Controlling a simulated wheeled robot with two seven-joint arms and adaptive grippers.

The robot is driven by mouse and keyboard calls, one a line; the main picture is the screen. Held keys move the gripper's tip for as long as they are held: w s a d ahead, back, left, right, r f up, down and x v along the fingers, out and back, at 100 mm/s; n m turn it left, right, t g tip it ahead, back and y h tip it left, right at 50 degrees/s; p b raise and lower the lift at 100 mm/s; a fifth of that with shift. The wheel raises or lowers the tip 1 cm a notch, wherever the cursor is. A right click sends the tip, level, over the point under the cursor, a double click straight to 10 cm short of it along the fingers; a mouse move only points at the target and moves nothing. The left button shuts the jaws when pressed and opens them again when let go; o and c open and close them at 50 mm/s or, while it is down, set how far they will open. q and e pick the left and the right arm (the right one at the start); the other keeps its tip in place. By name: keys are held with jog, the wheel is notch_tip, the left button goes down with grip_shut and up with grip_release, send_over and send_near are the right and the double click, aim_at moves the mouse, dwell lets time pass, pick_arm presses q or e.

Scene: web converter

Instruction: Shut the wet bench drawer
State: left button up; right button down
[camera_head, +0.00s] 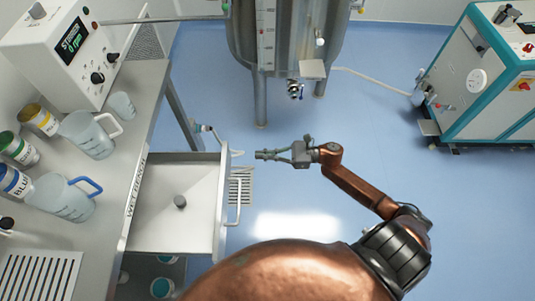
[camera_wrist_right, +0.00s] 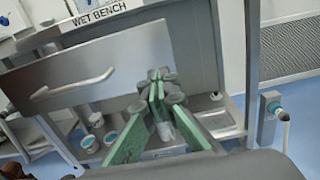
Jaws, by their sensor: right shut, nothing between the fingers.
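The wet bench drawer (camera_head: 170,225) is pulled out to the right from under the bench top in the head view. My right gripper (camera_head: 258,155) is shut and empty, to the right of the drawer's far corner and apart from the handle. Its fingers (camera_wrist_right: 158,82) show in the wrist view. My left gripper is not in view.
The bench top (camera_head: 130,120) holds jugs (camera_head: 88,135), paint cans and a stirrer controller (camera_head: 65,50). A steel tank (camera_head: 285,40) stands behind the gripper. A white and teal machine (camera_head: 490,80) is at right. Floor (camera_head: 390,130) between them is mostly clear.

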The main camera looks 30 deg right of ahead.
aim_at(229, 155)
jog(key=x, duration=0.9)
jog(key=shift+b, duration=0.3)
jog(key=shift+w, duration=0.1)
